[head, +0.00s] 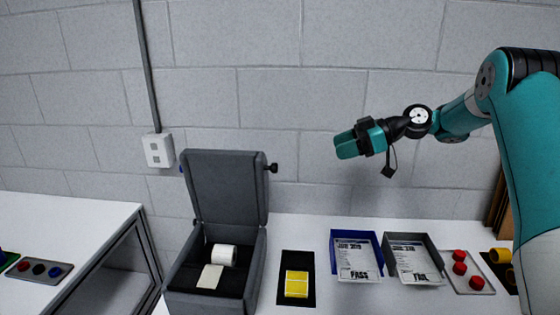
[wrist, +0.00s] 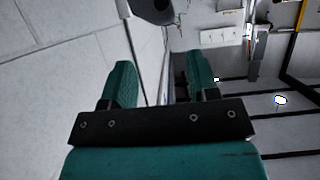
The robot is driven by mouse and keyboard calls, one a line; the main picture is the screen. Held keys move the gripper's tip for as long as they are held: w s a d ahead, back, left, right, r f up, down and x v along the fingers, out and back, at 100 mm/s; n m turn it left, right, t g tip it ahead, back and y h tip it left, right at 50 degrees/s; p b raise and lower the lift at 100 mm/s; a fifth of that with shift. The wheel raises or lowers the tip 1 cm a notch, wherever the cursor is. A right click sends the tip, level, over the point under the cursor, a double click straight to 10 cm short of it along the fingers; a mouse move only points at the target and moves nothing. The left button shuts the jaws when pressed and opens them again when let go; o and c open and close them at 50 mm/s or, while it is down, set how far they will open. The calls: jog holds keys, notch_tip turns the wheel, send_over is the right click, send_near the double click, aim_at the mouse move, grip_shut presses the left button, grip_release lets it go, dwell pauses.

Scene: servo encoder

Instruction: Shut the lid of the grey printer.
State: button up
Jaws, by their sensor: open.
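The grey printer (head: 258,272) stands at the left end of the white table in the head view. Its lid (head: 228,188) is raised, standing nearly upright at the back, with a black knob (head: 272,168) at its right side. A white label roll (head: 223,255) and a pale strip of labels lie inside the open body. My gripper (head: 346,146) is up in the air, right of the lid and apart from it. In the wrist view my gripper (wrist: 160,82) shows two teal fingers spread apart with nothing between them.
Right of the printer are a black mat with a yellow block (head: 297,284), a blue tray (head: 334,258), a dark grey tray (head: 432,254) and a holder with red knobs (head: 460,268). A wall socket (head: 159,150) is behind. The air between gripper and lid is clear.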

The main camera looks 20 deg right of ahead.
jog(key=p+x, duration=0.6)
jog(key=x, duration=1)
jog(key=shift+a+f, duration=0.2)
jog(key=shift+a, duration=0.2)
jog(key=shift+s, duration=0.1)
grip_shut()
